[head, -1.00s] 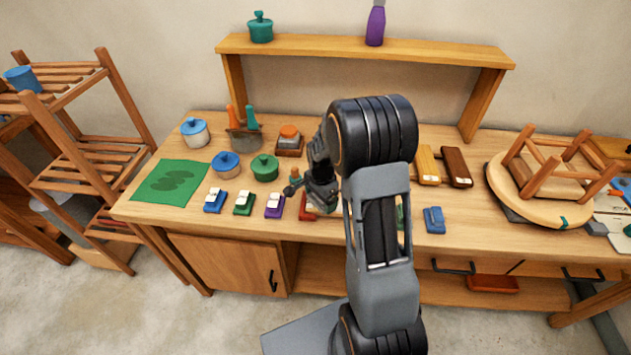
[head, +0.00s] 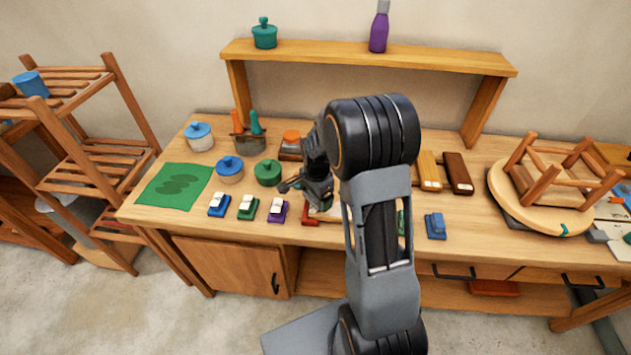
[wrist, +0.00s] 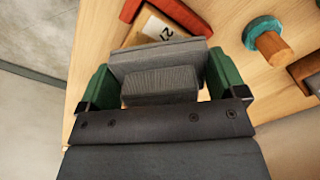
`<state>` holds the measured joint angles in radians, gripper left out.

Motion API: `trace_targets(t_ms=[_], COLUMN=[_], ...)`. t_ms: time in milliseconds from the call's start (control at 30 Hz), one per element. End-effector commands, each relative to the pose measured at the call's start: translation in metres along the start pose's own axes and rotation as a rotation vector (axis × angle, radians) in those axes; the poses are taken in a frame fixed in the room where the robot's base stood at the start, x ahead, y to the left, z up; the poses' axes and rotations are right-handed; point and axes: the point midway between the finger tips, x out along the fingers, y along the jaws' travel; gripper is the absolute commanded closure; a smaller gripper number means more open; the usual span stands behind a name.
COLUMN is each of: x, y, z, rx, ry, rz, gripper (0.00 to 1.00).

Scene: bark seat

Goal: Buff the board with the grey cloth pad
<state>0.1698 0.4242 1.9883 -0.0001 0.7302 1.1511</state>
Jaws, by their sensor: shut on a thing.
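My gripper (wrist: 160,82) has green fingers and is shut on the grey cloth pad (wrist: 160,88) in the wrist view. The pad is a ribbed grey block with a wider grey piece (wrist: 158,55) behind it. In the head view my gripper (head: 318,192) is above the front middle of the workbench, partly hidden by my arm, and the pad cannot be made out. Beyond the pad, the wrist view shows a pale piece with a numbered label (wrist: 158,28) beside a red bar (wrist: 180,12). I cannot tell which piece is the board, or whether the pad touches it.
Blue, green and purple blocks (head: 277,210) stand left of my gripper, with lidded pots (head: 230,171) behind. A green mat (head: 175,187) lies far left. A blue block (head: 435,226) and an upturned stool (head: 545,205) are right. A shelf (head: 370,57) spans the back.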

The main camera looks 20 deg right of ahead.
Motion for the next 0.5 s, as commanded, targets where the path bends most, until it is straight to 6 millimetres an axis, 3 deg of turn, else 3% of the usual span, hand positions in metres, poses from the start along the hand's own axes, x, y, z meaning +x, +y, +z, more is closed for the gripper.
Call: trace_targets(t_ms=[100, 500], x=[-0.015, -0.045], y=[0.000, -0.001], z=[0.000, 0.001], rx=[0.000, -0.002], ry=[0.001, 0.001], rz=[-0.001, -0.001], gripper=[0.36, 0.36])
